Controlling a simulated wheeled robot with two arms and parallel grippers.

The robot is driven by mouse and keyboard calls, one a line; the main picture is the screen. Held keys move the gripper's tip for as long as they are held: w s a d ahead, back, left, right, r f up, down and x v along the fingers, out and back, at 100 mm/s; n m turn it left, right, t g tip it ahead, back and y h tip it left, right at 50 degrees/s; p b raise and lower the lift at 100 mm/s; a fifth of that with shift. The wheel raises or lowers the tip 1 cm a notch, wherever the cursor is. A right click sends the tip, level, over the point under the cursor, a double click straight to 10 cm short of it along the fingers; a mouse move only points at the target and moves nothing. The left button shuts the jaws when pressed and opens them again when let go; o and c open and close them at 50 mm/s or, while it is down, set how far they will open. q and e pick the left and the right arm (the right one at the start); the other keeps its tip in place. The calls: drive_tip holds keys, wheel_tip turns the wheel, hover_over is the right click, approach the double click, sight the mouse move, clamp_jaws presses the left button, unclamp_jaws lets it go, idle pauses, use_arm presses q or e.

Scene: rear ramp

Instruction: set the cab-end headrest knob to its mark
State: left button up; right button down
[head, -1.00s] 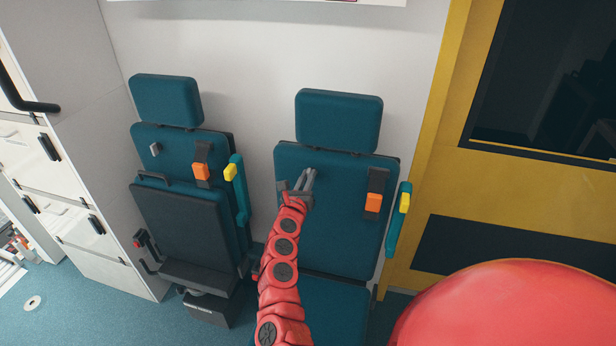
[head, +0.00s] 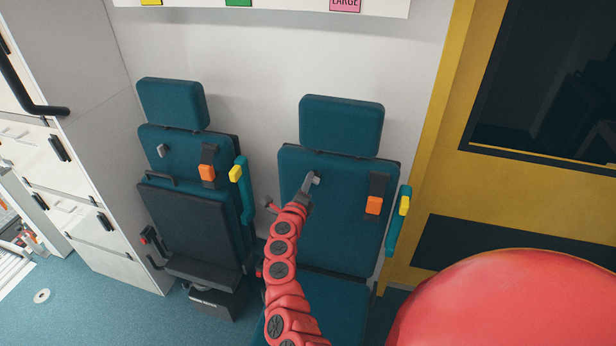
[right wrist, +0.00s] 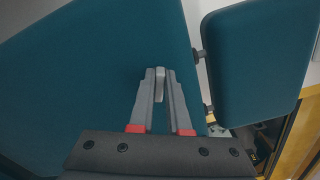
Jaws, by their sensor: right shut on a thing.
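The headrest knob (head: 316,178) is a small light grey lever on the upper backrest of the right-hand teal seat (head: 335,225), below its headrest (head: 341,125). My right gripper (head: 310,188) is shut on this knob, its arm reaching up from below. In the right wrist view the grey knob (right wrist: 160,84) sits between the two grey fingertips, against the teal backrest (right wrist: 90,70). I cannot make out a mark around the knob. A similar grey knob (head: 162,151) on the left-hand seat is untouched. My left gripper is out of view.
The right-hand seat has an orange buckle (head: 373,205) and a teal armrest with a yellow part (head: 404,205) right of the gripper. The left-hand seat (head: 190,215) stands beside it. White cabinets (head: 90,195) are at left, a yellow door frame (head: 430,150) at right.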

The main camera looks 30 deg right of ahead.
drive_tip(key=n+p, duration=0.2)
drive_tip(key=n, duration=0.2)
drive_tip(key=shift+d+n+p, duration=0.15)
drive_tip(key=shift+n+p, duration=0.25)
idle(0.4)
drive_tip(key=c, duration=0.9)
unclamp_jaws()
drive_tip(key=shift+r, duration=0.1)
drive_tip(key=shift+f, duration=0.25)
drive_tip(key=shift+f, duration=0.15)
